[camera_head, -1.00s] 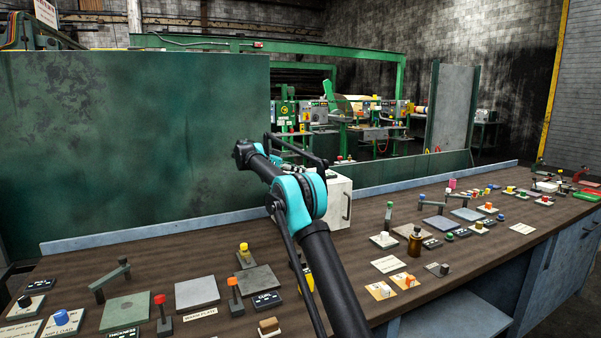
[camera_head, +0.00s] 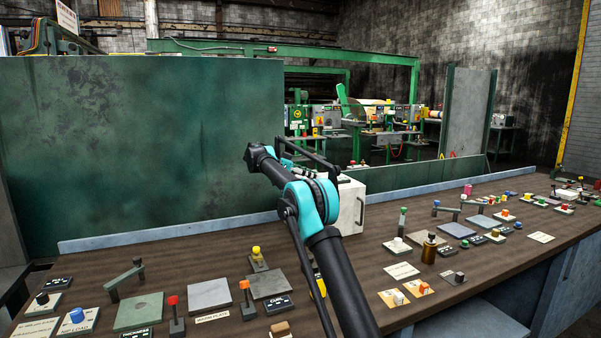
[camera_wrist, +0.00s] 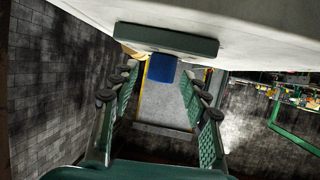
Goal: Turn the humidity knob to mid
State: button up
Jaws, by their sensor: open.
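The bench (camera_head: 190,262) carries several labelled knobs and levers. I cannot tell which one is the humidity knob, as no label reads "humidity". A blue knob (camera_head: 77,315) sits on a plate at the front left, with the words NIP LOAD near it. A black knob (camera_head: 42,298) stands behind it.
A white box (camera_head: 352,205) stands behind my arm. Red (camera_head: 173,301) and orange (camera_head: 244,285) levers rise at the front. A tall green panel (camera_head: 150,150) closes off the back left.

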jog(key=v, duration=1)
jog(key=shift+a+r, duration=0.15)
jog(key=shift+a, duration=0.25)
